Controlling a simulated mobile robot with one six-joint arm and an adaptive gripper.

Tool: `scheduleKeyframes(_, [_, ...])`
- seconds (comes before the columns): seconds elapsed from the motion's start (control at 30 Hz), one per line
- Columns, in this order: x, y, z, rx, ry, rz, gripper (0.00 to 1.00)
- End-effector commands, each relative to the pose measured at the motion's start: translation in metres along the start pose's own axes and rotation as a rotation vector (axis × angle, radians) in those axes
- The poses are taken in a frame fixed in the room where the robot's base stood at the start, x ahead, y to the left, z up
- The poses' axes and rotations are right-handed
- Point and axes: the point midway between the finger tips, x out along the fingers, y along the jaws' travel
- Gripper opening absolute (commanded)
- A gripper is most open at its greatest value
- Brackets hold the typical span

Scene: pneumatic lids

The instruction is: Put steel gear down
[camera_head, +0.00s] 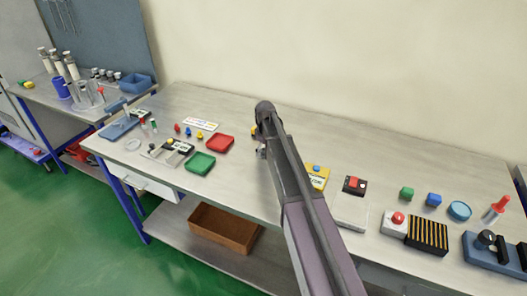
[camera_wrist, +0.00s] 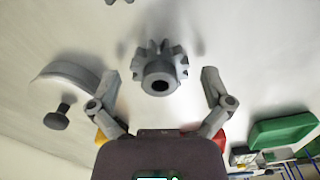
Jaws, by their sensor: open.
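The steel gear (camera_wrist: 160,70) is a grey toothed wheel with a round hub and a dark bore, in the upper middle of the wrist view. It appears to rest on the light bench top. My gripper (camera_wrist: 158,90) is open, with one finger on each side of the gear and a visible gap to it on both sides. In the head view my arm hides the gear and most of my gripper.
In the wrist view, a dark knob (camera_wrist: 58,117) and a curved grey part (camera_wrist: 72,74) lie left, a green tray (camera_wrist: 283,130) right. In the head view, red (camera_head: 220,143) and green (camera_head: 200,163) trays stand left of my arm, and a yellow box (camera_head: 318,178) right.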

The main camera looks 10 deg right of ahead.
Motion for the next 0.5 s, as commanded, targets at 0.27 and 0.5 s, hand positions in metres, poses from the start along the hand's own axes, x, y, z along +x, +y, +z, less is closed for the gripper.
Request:
scheduleKeyframes(0.27, [-0.004, 0.000, 0.000, 0.000, 0.000, 0.000, 1.00])
scheduleKeyframes(0.5, [-0.017, 0.000, 0.000, 0.000, 0.000, 0.000, 1.00])
